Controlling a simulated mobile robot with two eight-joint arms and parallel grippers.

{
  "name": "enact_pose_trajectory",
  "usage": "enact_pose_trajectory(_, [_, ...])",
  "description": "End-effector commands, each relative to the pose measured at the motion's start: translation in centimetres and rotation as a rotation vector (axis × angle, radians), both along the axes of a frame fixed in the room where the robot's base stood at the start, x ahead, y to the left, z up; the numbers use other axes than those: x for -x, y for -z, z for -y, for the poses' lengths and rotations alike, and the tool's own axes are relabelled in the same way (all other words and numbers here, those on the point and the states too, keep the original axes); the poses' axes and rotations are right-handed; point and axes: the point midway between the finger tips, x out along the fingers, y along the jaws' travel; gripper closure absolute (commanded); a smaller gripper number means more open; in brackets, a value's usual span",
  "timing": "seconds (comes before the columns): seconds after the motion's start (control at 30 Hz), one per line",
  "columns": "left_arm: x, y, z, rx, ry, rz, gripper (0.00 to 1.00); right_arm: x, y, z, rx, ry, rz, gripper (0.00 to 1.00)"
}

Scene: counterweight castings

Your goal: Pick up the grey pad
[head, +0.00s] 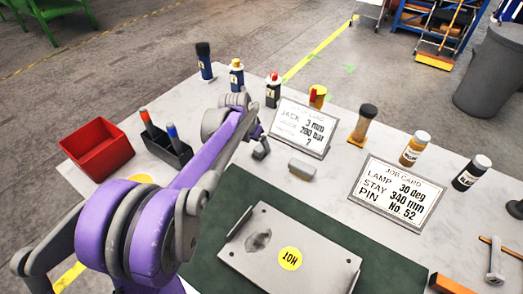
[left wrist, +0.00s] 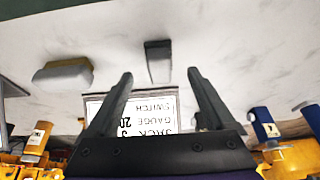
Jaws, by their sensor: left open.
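The grey pad (head: 302,169) is a small light grey block lying on the white table, between the dark green mat and the tilted JACK card. In the left wrist view a rounded grey block (left wrist: 62,72), apparently the same pad, lies left of the fingers. My left gripper (head: 258,148) is just left of the pad in the head view, apart from it. In the left wrist view its two fingers (left wrist: 160,74) are spread with nothing held. A darker narrow block (left wrist: 158,52) shows beyond the fingertips there. My right gripper is not in view.
The JACK card (head: 301,128) stands close behind the pad. The LAMP card (head: 397,194) is to its right. A metal plate (head: 262,262) with a HOT label lies on the mat (head: 378,258). A red bin (head: 99,148) and several bottles stand farther off.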

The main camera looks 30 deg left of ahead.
Motion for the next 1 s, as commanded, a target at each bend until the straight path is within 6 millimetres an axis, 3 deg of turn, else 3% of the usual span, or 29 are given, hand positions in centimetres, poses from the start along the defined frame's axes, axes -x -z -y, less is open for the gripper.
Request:
enact_pose_trajectory(0.4, [-2.6,4.4,0.3,0.0,0.0,0.0,0.12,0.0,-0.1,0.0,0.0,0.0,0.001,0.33])
enact_pose_trajectory(0.67, [-2.6,4.6,0.3,0.0,0.0,0.0,0.12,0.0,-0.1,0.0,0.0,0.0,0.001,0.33])
enact_pose_trajectory(1.0, [-2.6,4.6,0.3,0.0,0.0,0.0,0.72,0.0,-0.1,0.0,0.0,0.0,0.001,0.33])
